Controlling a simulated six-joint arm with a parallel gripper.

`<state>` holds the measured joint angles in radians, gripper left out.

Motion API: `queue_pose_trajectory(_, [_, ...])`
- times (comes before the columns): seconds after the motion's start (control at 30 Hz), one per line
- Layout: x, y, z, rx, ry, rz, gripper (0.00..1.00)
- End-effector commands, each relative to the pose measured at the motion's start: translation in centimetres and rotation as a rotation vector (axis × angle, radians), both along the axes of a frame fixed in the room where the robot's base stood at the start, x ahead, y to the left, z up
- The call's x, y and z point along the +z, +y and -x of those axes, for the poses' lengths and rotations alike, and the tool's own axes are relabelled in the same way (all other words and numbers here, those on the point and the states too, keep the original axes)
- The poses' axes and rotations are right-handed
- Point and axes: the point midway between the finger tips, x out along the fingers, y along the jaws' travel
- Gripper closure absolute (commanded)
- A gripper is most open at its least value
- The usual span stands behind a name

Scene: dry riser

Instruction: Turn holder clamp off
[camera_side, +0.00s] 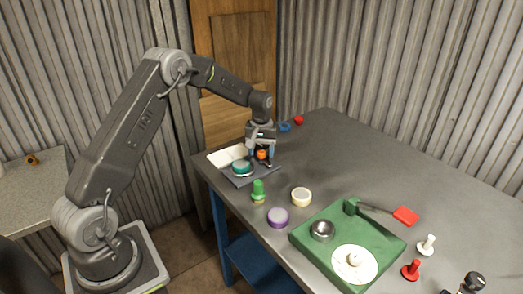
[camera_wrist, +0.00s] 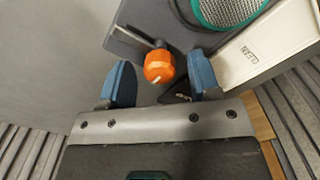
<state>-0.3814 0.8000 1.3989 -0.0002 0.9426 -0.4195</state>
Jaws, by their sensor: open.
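The holder clamp shows as an orange knob (camera_wrist: 158,66) on a dark stem in the wrist view. It also shows as an orange spot (camera_side: 262,155) under my gripper in the side view. My gripper (camera_wrist: 160,84) is open, with one blue fingertip on each side of the knob, and I see gaps between them. The knob bears a pale mark on its face. A grey holder plate (camera_wrist: 128,40) carries the stem and a teal-rimmed mesh disc (camera_wrist: 225,8). The holder also shows at the table's far left corner in the side view (camera_side: 240,181).
A white tray (camera_wrist: 262,48) marked "CLEAN" lies beside the holder. A green bottle (camera_side: 258,191), a purple-rimmed disc (camera_side: 278,217) and a cream ring (camera_side: 301,197) stand nearer. A green base (camera_side: 310,247) with a red-ended lever (camera_side: 405,215) is at front right. Red and blue pieces lie behind my gripper.

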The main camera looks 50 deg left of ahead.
Motion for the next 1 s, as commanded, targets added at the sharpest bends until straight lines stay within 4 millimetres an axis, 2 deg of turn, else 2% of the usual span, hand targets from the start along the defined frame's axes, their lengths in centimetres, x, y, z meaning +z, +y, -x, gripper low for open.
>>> queue_pose_trajectory(0.17, [1.6,0.0,-0.1,0.0,-0.004,-0.001,0.43])
queue_pose_trajectory(0.5, [9.0,0.0,-0.1,0.0,-0.006,-0.002,0.43])
queue_pose_trajectory(0.7, [12.3,0.0,0.0,0.0,-0.004,-0.001,0.43])
queue_pose_trajectory(0.83, [13.4,0.0,0.0,0.0,-0.002,-0.001,0.43])
queue_pose_trajectory(1.0, [13.8,0.0,0.0,0.0,-0.001,-0.001,0.43])
